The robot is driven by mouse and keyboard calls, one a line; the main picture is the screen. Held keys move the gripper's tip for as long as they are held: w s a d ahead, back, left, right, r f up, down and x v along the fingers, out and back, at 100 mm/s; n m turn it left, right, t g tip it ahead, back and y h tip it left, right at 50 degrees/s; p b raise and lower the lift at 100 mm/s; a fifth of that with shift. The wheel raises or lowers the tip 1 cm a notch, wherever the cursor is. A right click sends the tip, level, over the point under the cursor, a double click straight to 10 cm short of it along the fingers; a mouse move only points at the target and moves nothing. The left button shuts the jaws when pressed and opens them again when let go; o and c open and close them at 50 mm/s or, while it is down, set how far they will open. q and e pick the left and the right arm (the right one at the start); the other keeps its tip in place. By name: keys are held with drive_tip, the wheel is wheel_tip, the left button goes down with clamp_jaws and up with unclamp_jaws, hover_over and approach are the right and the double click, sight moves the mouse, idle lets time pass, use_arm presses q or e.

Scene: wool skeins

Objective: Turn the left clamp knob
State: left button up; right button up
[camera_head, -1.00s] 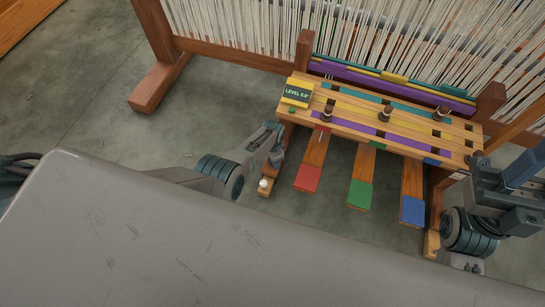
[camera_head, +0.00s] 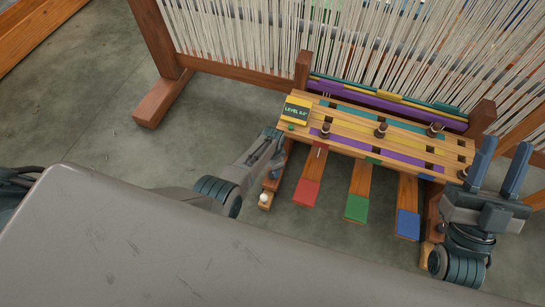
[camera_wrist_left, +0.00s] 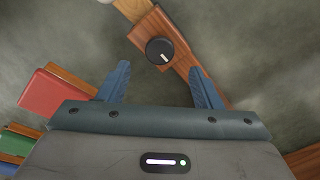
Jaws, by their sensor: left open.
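The left clamp knob (camera_wrist_left: 160,51) is round and black with a white pointer mark. It sits on a brown wooden block (camera_wrist_left: 150,28) in the left wrist view. My left gripper (camera_wrist_left: 160,72) is open, its two blue fingers apart, with the knob just beyond the fingertips and between their lines. No contact with the knob shows. In the head view my left gripper (camera_head: 268,148) is over the left end of the loom's bench, and I cannot make out the knob clearly there. My right gripper (camera_head: 506,146) is open and empty at the right, fingers pointing up.
The slatted wooden bench (camera_head: 352,128) carries a yellow level display (camera_head: 296,109) and several dark pegs. Red (camera_head: 306,192), green (camera_head: 357,208) and blue (camera_head: 407,224) pedals stick out below. White warp threads (camera_head: 380,50) stand behind. Grey floor is free at left.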

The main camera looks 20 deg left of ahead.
sight(272, 174)
use_arm(q)
wheel_tip(272, 174, up, 2)
drive_tip(key=shift+p, duration=0.5)
drive_tip(key=shift+r+p, duration=0.7)
drive_tip(key=shift+r, duration=0.6)
use_arm(e)
wheel_tip(272, 174, down, 14)
drive_tip(key=w+m+g+h, duration=0.1)
drive_tip(key=w+m+g, duration=0.1)
drive_tip(key=g, duration=0.7)
drive_tip(key=shift+w+h, duration=0.2)
drive_tip(key=shift+h, duration=0.1)
drive_tip(key=shift+a+r, duration=0.1)
drive_tip(key=shift+r, duration=0.05)
